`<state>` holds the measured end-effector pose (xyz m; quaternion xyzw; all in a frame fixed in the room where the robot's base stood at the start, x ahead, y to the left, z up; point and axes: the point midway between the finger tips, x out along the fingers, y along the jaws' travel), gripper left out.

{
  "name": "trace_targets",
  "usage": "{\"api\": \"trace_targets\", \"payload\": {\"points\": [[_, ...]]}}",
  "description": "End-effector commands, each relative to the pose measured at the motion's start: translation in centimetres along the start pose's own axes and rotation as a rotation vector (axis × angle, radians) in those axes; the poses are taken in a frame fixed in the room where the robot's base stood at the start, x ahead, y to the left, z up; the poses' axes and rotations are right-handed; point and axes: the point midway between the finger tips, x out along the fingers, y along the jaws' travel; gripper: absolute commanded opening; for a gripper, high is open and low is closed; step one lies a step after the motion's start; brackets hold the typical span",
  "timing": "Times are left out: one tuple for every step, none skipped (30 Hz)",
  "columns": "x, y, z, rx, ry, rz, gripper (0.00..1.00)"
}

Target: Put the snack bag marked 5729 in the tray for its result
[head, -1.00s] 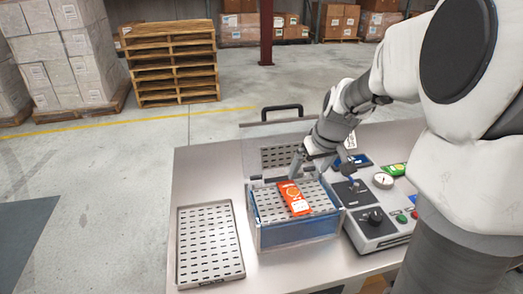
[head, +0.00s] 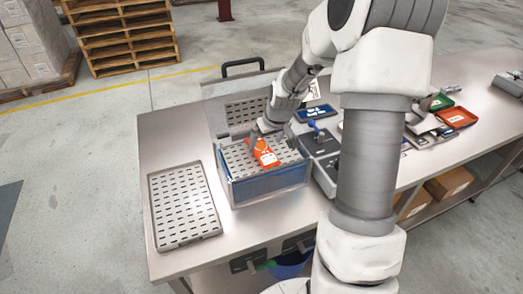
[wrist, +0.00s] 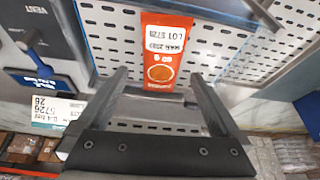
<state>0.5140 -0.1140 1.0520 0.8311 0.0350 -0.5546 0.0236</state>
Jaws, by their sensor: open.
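The orange snack bag (head: 264,153) lies on the perforated plate inside the clear-walled chamber (head: 270,185), whose lid stands open behind. In the wrist view the bag (wrist: 166,55) shows an upside-down white label reading LOT 5729. My gripper (head: 262,130) is at the bag's far end, partly hidden by its own wrist. In the wrist view my gripper (wrist: 160,76) is open, with its fingers apart on either side of the bag's near end. I cannot tell whether they touch it. A red-orange tray (head: 457,117) and a green tray (head: 441,102) are at the right.
A grey slotted tray (head: 183,210) lies left of the chamber. A control box (head: 320,145) and a blue display (head: 316,113) stand right of it. My arm hides part of the bench.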

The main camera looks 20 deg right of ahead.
Motion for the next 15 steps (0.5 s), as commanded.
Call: {"api": "trace_targets", "payload": {"points": [[0.4,-0.1,-0.1,-0.001,-0.002,-0.002,1.0],[0.7,-0.1,-0.2,-0.001,-0.003,-0.002,1.0],[1.1,-0.2,-0.3,-0.002,-0.003,-0.003,1.0],[1.6,-0.2,-0.4,-0.002,-0.004,-0.003,1.0],[1.9,-0.3,-0.5,-0.002,-0.003,-0.003,1.0],[2.4,-0.3,-0.6,-0.002,-0.004,-0.003,1.0],[2.8,-0.3,-0.7,-0.002,-0.004,-0.002,1.0],[3.2,-0.3,-0.7,-0.001,-0.004,-0.002,1.0],[3.7,-0.3,-0.7,0.0,-0.003,-0.002,1.0],[4.0,-0.3,-0.7,-0.001,-0.003,-0.002,1.0],[4.3,-0.3,-0.7,-0.001,-0.003,-0.002,1.0],[4.6,-0.3,-0.7,-0.001,-0.003,-0.002,1.0],[4.7,-0.3,-0.7,-0.001,-0.002,-0.001,1.0],[4.8,-0.3,-0.7,-0.001,-0.001,-0.001,1.0],[4.9,-0.2,-0.7,-0.001,0.0,0.0,1.0]]}}
